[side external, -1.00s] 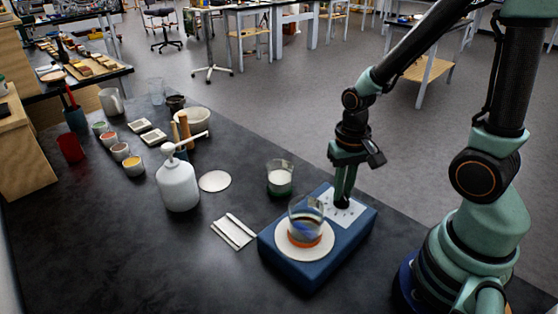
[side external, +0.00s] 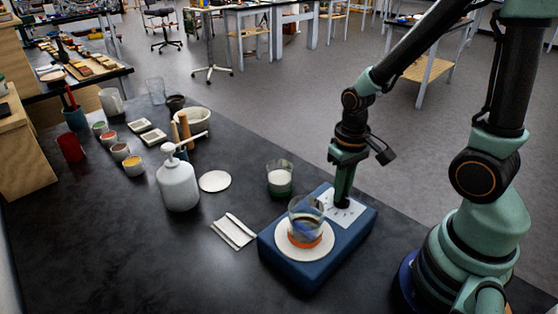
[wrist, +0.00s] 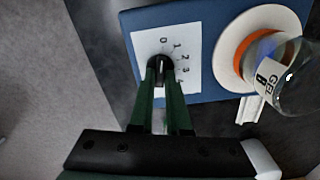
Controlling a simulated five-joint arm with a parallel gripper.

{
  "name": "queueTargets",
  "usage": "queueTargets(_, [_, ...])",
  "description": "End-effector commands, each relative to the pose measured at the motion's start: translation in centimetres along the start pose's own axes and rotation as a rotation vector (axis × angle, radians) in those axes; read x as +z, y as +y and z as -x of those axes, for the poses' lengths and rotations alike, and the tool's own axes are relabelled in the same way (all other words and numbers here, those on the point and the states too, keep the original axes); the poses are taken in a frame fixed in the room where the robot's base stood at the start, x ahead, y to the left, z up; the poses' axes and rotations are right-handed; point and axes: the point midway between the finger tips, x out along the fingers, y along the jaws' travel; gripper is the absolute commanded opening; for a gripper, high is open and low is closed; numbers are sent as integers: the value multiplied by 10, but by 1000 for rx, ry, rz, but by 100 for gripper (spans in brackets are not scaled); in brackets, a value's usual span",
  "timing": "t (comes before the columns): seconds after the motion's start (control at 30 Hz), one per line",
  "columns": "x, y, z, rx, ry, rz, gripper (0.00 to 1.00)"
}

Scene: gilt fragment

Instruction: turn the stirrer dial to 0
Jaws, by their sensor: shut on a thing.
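The blue stirrer (side external: 300,266) stands on the dark bench with a white dial plate (side external: 350,211) at its far end. In the wrist view the black dial (wrist: 160,65) sits on the numbered plate (wrist: 146,48). Its pale pointer line points up, roughly toward the 0. My gripper (wrist: 162,66) is shut on the dial, with a green finger on each side of it. In the side view my gripper (side external: 342,203) hides the dial.
White strips (side external: 233,231), a white disc (side external: 215,181) and a white pump bottle (side external: 178,185) lie or stand further left. The bench front is clear.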

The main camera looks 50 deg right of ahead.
Motion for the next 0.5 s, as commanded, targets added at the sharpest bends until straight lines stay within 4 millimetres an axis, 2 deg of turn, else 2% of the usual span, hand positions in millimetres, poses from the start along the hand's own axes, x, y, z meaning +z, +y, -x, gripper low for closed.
queueTargets(0.03, [-1, 0, 1, 0, 1, 2, 0])
queueTargets(0.07, [-1, 0, 1, 0, 1, 2, 23])
queueTargets(0.1, [-1, 0, 1, 0, 1, 2, 38])
queueTargets(0.13, [0, 0, 1, 0, 1, 2, 45])
queueTargets(0.5, [0, 0, 2, 0, 2, 0, 45])
